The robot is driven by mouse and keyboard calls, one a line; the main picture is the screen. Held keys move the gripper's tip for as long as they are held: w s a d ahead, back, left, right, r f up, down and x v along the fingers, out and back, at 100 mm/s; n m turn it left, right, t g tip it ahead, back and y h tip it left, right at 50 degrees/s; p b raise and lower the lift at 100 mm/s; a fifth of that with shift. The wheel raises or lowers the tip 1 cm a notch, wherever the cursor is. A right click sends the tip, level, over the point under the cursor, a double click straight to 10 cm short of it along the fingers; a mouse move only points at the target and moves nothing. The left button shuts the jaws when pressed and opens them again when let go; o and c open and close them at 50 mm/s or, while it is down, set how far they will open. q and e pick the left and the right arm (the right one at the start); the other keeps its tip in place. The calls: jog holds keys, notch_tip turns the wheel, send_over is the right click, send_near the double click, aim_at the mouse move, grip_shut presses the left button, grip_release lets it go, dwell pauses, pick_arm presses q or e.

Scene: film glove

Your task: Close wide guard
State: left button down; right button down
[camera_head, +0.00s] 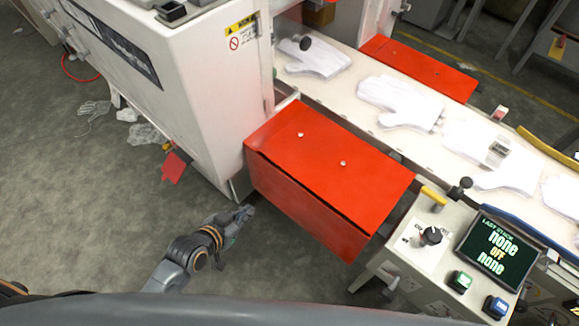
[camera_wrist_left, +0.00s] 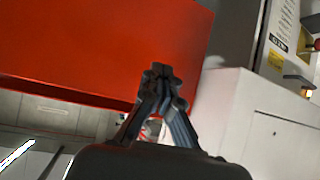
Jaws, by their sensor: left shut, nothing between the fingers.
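The wide guard (camera_head: 325,170) is a large red box-like cover on the near side of the white conveyor, beside the white machine housing. Its top panel and front panel show, with a dark gap along the edge between them. My left gripper (camera_head: 246,212) is low in front of the guard's lower left corner, with its fingers together and empty. In the left wrist view the shut fingers (camera_wrist_left: 160,75) point up before the red guard panel (camera_wrist_left: 100,45); I cannot tell if they touch it. My right gripper is not in view.
White gloves (camera_head: 400,102) lie along the conveyor. A second red cover (camera_head: 420,68) is on its far side. A control panel with a screen (camera_head: 497,250) and knobs stands right of the guard. A red tag (camera_head: 175,167) is near the white housing (camera_head: 180,80).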

pick_arm(q)
jog(key=d+r+m+t+h, duration=0.1)
jog(key=d+r+h, duration=0.15)
jog(key=r, duration=0.65)
jog(key=d+r+m+t+h, duration=0.1)
jog(key=d+r, duration=0.3)
jog(key=r, duration=0.4)
jog(key=w+d+f+p, duration=0.1)
jog(key=w+d+f, duration=0.3)
jog(key=w+f, duration=0.2)
jog(key=shift+w+d+f, duration=0.35)
jog(key=shift+d+f, duration=0.05)
jog(key=shift+f, duration=0.25)
